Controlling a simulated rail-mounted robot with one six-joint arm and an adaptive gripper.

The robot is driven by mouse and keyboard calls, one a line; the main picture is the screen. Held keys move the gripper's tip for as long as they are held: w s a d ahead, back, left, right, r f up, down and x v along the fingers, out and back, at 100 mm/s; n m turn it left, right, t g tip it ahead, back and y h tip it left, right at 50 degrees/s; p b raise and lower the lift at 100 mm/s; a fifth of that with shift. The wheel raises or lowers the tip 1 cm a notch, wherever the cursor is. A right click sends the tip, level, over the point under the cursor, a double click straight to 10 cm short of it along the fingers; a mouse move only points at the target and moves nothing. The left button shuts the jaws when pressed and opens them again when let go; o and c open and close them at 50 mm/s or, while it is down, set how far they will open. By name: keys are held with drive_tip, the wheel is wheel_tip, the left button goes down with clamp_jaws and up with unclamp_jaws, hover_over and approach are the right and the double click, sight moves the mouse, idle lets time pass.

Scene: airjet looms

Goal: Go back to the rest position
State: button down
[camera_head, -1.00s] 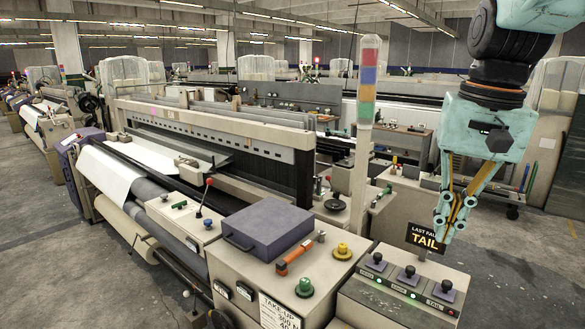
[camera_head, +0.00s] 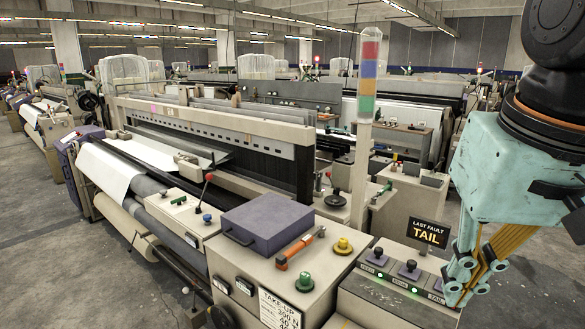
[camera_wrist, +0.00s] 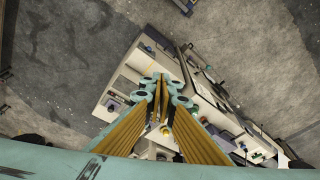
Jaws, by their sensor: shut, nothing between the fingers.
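My gripper (camera_head: 459,300) is at the lower right of the head view, teal with yellow fingers, pointing down. Its fingers are together with nothing between them. It hangs in front of the right end of the switch panel (camera_head: 385,283) and hides part of it. In the wrist view my gripper (camera_wrist: 160,82) points down over the loom's control end, and its fingers are drawn together. The black sign (camera_head: 428,232) reading "LAST FAULT TAIL" stands behind the panel, just left of my gripper. I cannot tell whether the fingertips touch the panel.
The loom (camera_head: 215,125) fills the middle. On its near end are a purple box (camera_head: 263,224), an orange-handled tool (camera_head: 297,250), a green knob (camera_head: 305,281) and a yellow knob (camera_head: 343,246). A signal tower (camera_head: 368,80) rises behind. Floor (camera_head: 80,270) at left is clear.

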drive_tip(key=s+a+f+n+t+b, duration=0.1)
drive_tip(key=s+f, duration=0.3)
drive_tip(key=s, duration=0.3)
drive_tip(key=shift+s+a+n, duration=0.3)
drive_tip(key=shift+s, duration=0.1)
drive_tip(key=shift+w, duration=0.1)
idle(1.3)
